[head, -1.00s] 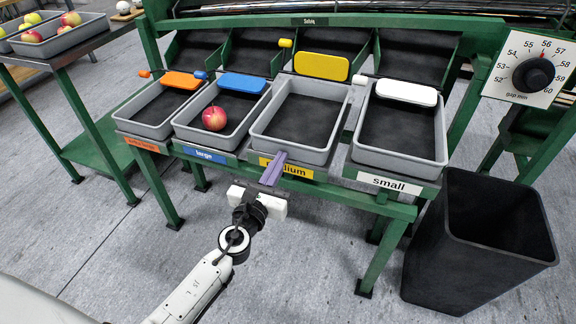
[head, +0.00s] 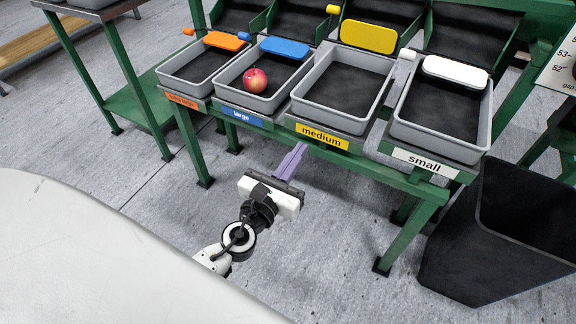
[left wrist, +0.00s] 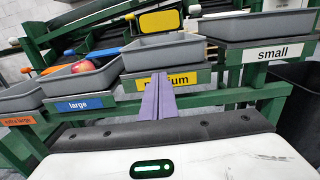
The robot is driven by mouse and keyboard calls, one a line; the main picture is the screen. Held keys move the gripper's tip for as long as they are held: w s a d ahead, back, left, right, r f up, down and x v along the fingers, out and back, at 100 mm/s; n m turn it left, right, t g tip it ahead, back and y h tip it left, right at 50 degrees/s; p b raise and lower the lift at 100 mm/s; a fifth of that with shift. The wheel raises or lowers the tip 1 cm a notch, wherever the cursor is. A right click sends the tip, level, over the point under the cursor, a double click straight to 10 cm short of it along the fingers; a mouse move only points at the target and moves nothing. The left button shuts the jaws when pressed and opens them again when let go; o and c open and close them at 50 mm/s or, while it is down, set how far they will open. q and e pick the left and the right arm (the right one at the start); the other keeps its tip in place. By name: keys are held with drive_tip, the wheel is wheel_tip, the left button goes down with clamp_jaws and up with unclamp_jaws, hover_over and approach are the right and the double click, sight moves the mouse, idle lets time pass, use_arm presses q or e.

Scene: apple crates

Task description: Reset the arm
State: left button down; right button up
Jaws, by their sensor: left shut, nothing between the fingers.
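My left gripper (head: 291,162) is in front of the sorting stand, below the medium crate's label. Its purple fingers are together with nothing between them; they also show in the left wrist view (left wrist: 158,98), pointing at the medium label. My left arm comes in from the lower left of the head view, partly hidden by a pale surface of my own body. My right gripper does not show.
The green stand carries grey crates: extra large (head: 167,85), large (head: 269,108), medium (head: 331,121) and small (head: 436,145). A red apple (head: 255,80) lies in the large crate. A black bin (head: 480,230) stands at the right. Floor around my gripper is clear.

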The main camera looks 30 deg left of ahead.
use_arm(q)
drive_tip(key=s, duration=0.4)
drive_tip(key=shift+s+d, duration=0.1)
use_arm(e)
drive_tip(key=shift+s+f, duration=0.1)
